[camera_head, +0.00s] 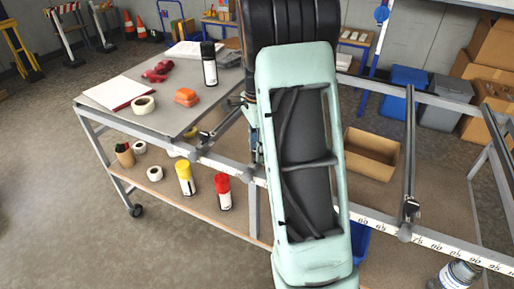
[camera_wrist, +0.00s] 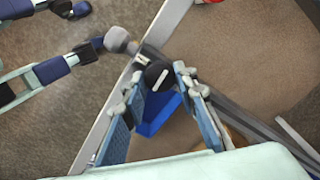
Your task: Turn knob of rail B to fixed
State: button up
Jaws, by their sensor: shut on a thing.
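In the wrist view, a black round knob (camera_wrist: 152,70) with a white line mark sits on a dark rail (camera_wrist: 252,121). The white line slants up to the right, roughly across the rail. My gripper (camera_wrist: 158,76) is shut on the knob, one finger on each side. In the head view my arm covers the middle rail, so the knob and my gripper are hidden there. I cannot read any rail letter or knob label.
A grey rounded rail end (camera_wrist: 117,39) lies just beyond the knob. A blue bin (camera_wrist: 160,116) is below. The right rail (camera_head: 409,150) has its own knob (camera_head: 410,208).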

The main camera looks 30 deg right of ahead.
jog(key=shift+m, duration=0.4)
jog(key=o, duration=1.2)
notch_tip(320, 180, up, 12)
jog(key=shift+r, duration=0.1)
